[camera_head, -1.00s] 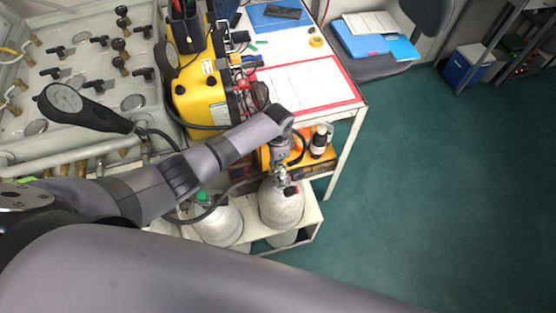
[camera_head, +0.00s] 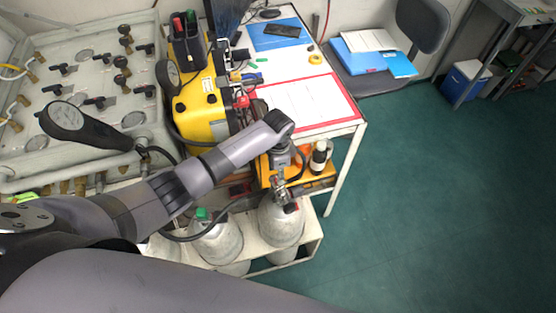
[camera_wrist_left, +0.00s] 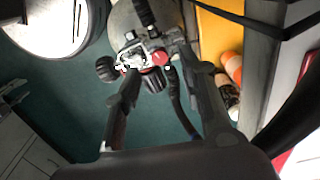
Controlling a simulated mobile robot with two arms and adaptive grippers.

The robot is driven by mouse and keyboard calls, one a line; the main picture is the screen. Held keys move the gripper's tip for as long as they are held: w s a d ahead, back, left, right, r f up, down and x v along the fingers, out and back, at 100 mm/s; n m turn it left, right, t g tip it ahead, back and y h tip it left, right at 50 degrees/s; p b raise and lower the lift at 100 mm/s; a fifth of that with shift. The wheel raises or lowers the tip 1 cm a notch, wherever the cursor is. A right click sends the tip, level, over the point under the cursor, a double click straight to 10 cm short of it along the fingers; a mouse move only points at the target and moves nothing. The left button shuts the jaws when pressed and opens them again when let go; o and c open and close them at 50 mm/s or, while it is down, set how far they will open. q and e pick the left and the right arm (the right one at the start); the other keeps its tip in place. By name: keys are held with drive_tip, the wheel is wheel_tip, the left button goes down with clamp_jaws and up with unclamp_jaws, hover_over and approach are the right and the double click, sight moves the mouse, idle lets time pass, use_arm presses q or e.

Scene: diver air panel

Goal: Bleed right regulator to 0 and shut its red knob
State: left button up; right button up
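The right grey cylinder (camera_head: 282,226) stands in the low rack below the table, with the right regulator at its top. The regulator is partly hidden by my left gripper (camera_head: 281,184), which points down at it. In the left wrist view my left gripper (camera_wrist_left: 166,92) is open, its two dark fingers well apart. The regulator (camera_wrist_left: 135,56) shows just ahead of the fingertips, with a round red knob (camera_wrist_left: 160,58) between their lines and black knobs beside it. I cannot tell whether a finger touches it. The gauge reading is not legible. My right gripper is out of view.
The left cylinder (camera_head: 218,243) with a green part on top stands close beside. A white table (camera_head: 343,135) with a red-edged sheet is above, with an orange case (camera_head: 325,181) and bottle beneath. The valve panel (camera_head: 60,110) is at left. Green floor at right is clear.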

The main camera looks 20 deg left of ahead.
use_arm(q)
wheel_tip(320, 180, up, 8)
drive_tip(key=shift+f, duration=0.15)
idle(0.3)
